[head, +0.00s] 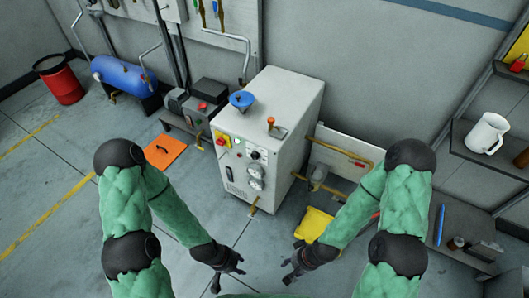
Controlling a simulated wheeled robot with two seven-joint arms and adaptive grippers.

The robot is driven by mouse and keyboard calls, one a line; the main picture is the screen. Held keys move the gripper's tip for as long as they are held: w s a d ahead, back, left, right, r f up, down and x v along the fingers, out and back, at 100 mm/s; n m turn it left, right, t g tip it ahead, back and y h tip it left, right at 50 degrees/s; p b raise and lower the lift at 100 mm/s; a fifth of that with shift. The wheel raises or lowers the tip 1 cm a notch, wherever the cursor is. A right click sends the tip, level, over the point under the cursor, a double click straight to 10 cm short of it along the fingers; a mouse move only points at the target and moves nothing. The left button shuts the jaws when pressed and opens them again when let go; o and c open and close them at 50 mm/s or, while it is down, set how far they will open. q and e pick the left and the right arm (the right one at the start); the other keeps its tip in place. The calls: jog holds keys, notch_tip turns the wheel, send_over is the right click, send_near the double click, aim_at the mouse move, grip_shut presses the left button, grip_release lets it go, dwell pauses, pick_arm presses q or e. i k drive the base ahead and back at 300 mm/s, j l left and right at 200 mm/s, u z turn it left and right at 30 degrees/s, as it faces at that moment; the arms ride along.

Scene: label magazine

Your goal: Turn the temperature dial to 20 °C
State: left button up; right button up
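A white cabinet machine (283,110) stands against the back wall. Its front panel carries a small dark round knob (254,155) on a light plate near the upper right, with two round white faces (256,171) below it. I cannot tell for sure which of these is the temperature dial, and no scale or number is readable. My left gripper (230,278) is low in front of the cabinet, well apart from it, fingers spread and empty. My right gripper (287,268) is to the right of it, also spread, empty and away from the panel.
The cabinet top holds a blue funnel (242,101) and an orange-topped item (271,122). A yellow object (313,224) lies on the floor near my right gripper. A compressor with a blue tank (122,76) and a red bin (61,80) stand left. A shelf with a white jug (486,134) is right.

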aim_at(253, 154)
jog(key=i+j, duration=0.15)
jog(key=j, duration=0.2)
jog(key=i+j, duration=0.15)
jog(key=j, duration=0.2)
jog(key=i+j, duration=0.15)
jog(key=j, duration=0.25)
jog(key=i+j, duration=0.1)
jog(key=j, duration=0.25)
jog(key=i+j, duration=0.15)
jog(key=j, duration=0.2)
jog(key=u, duration=0.05)
